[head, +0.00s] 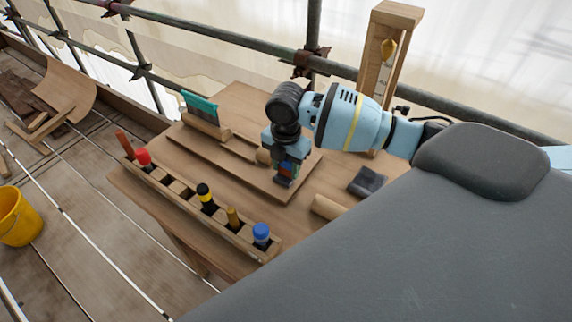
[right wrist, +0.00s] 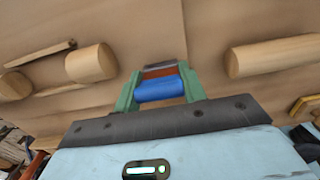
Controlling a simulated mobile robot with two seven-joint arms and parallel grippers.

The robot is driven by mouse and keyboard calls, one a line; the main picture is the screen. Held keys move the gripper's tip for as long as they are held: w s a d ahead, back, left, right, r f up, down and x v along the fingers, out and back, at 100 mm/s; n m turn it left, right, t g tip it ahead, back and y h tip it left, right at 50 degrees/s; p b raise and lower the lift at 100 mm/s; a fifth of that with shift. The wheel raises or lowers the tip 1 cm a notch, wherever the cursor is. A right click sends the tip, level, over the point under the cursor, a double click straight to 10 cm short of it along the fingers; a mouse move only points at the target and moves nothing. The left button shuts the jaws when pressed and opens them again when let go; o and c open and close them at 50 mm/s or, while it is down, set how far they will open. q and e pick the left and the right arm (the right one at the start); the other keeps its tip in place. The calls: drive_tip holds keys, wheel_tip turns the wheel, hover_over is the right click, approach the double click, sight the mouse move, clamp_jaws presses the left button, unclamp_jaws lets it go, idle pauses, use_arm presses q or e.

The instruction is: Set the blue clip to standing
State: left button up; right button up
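The blue clip (right wrist: 160,90) is between the two green fingers of my right gripper (right wrist: 162,95), which touch its sides in the right wrist view. Red-brown and dark grey parts show just beyond its blue part. In the head view my right gripper (head: 287,165) points down over the wooden board on the bench. Small blue and red parts of the clip (head: 290,168) show at the fingers there. Whether its lower end touches the board is hard to tell. My left gripper is not in view.
A wooden rack (head: 183,188) with several coloured handles runs along the bench's front edge. A teal-topped piece (head: 200,106) stands at the back left. A tall wooden frame (head: 384,60) stands behind.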

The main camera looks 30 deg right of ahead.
drive_tip(key=shift+c, duration=0.8)
drive_tip(key=shift+s+a+r+h+p, duration=0.15)
drive_tip(key=shift+a+r+h+p, duration=0.1)
drive_tip(key=shift+h+p, duration=0.3)
drive_tip(key=shift+f+t, duration=0.1)
drive_tip(key=shift+t, duration=0.2)
drive_tip(key=shift+f, duration=0.2)
drive_tip(key=o, duration=0.9)
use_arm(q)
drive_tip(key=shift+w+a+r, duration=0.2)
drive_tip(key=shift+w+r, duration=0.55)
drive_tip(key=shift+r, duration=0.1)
use_arm(e)
drive_tip(key=shift+o, duration=0.4)
